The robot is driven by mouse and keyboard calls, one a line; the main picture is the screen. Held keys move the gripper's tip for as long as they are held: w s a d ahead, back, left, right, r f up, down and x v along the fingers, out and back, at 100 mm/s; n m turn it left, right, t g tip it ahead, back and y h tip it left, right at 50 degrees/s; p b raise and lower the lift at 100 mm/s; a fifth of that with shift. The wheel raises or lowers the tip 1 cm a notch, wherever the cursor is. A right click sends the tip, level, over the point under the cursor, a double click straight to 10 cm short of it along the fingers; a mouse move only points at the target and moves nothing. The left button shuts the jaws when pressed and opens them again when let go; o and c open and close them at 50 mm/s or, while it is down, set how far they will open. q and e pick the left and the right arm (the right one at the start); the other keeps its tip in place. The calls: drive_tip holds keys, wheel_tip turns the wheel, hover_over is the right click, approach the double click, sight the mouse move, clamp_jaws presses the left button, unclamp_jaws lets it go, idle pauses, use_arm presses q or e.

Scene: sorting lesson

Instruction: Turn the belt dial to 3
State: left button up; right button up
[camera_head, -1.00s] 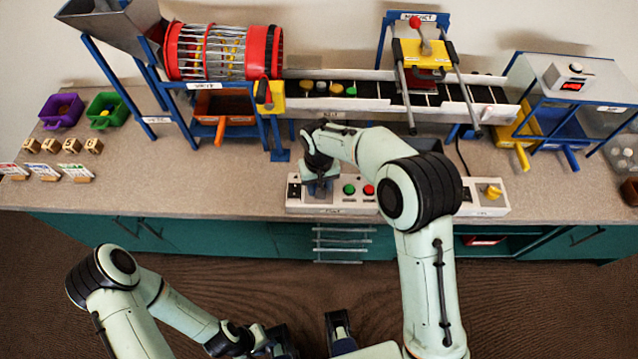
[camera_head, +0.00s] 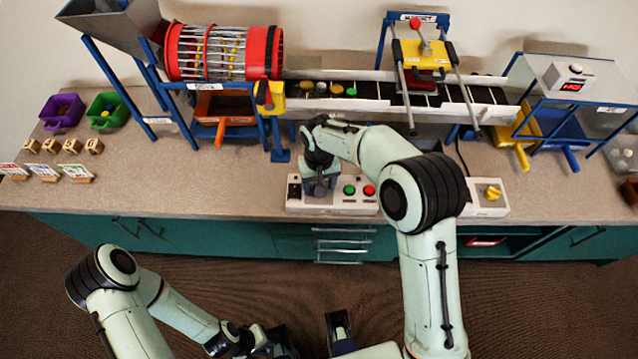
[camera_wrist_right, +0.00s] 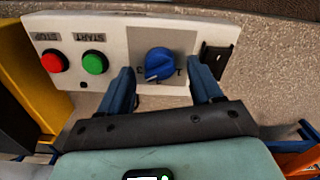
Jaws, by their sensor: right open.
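The blue belt dial (camera_wrist_right: 160,64) shows in the right wrist view on the white control panel (camera_wrist_right: 110,22), with numbers around it. Its white pointer mark is at its lower left edge, near the 3 side; the exact setting is hard to read. My right gripper (camera_wrist_right: 163,92) is open, its two blue fingers toward either side of the dial, with gaps visible between them and the knob. In the head view the right gripper (camera_head: 320,184) is over the left part of the panel and hides the dial. My left gripper (camera_head: 311,335) is open and empty at the bottom, away from the bench.
Green (camera_wrist_right: 95,62) and red (camera_wrist_right: 52,62) buttons sit beside the dial, with a black switch (camera_wrist_right: 215,62) on its other side. A yellow knob (camera_head: 492,193) is farther right. The conveyor (camera_head: 385,92) runs behind. The counter left of the panel is mostly clear.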

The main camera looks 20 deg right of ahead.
use_arm(q)
drive_tip(key=shift+w+r+p, duration=0.25)
drive_tip(key=shift+r+p, duration=0.4)
drive_tip(key=shift+r, duration=0.05)
use_arm(e)
wheel_tip(320, 180, up, 12)
drive_tip(key=shift+r, duration=0.15)
